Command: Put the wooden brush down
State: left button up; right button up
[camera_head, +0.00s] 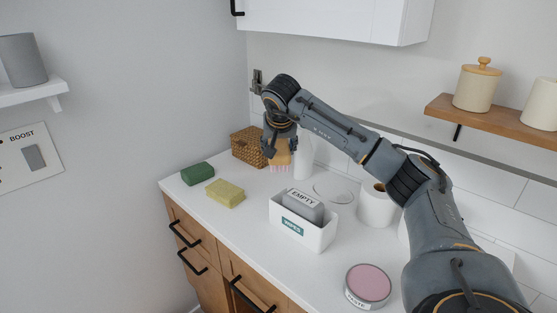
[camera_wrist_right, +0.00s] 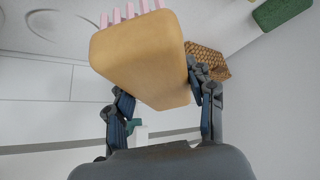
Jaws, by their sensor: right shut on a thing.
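The wooden brush (camera_head: 281,153) is a light wood block with pink bristles pointing down. It is over the back of the white counter (camera_head: 257,251), in front of a white bottle-like item. My right gripper (camera_head: 279,143) is shut on the brush from above. In the right wrist view the wood block (camera_wrist_right: 150,60) fills the middle, between the two fingers (camera_wrist_right: 165,115), with the pink bristles at the top. I cannot tell whether the bristles touch the counter. My left gripper is not in view.
A wicker basket (camera_head: 248,147) stands left of the brush. A green sponge (camera_head: 197,174) and a yellow sponge (camera_head: 225,193) lie further left. A white bin (camera_head: 288,231) holding a grey item, a paper roll (camera_head: 376,206) and a pink-topped tin (camera_head: 368,285) stand to the right.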

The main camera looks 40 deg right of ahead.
jog(key=x, duration=0.2)
jog(key=shift+w+d+f, duration=0.15)
jog(key=shift+w+d, duration=0.05)
jog(key=shift+w, duration=0.05)
jog(key=shift+w+d+f+p, duration=0.15)
jog(key=shift+f+p, duration=0.3)
jog(key=shift+f, duration=1.3)
jog(key=shift+f, duration=0.6)
jog(key=o, duration=1.4)
jog(key=shift+c, duration=0.2)
send_near(279, 147)
jog(key=b+x, duration=0.1)
jog(key=x, duration=0.5)
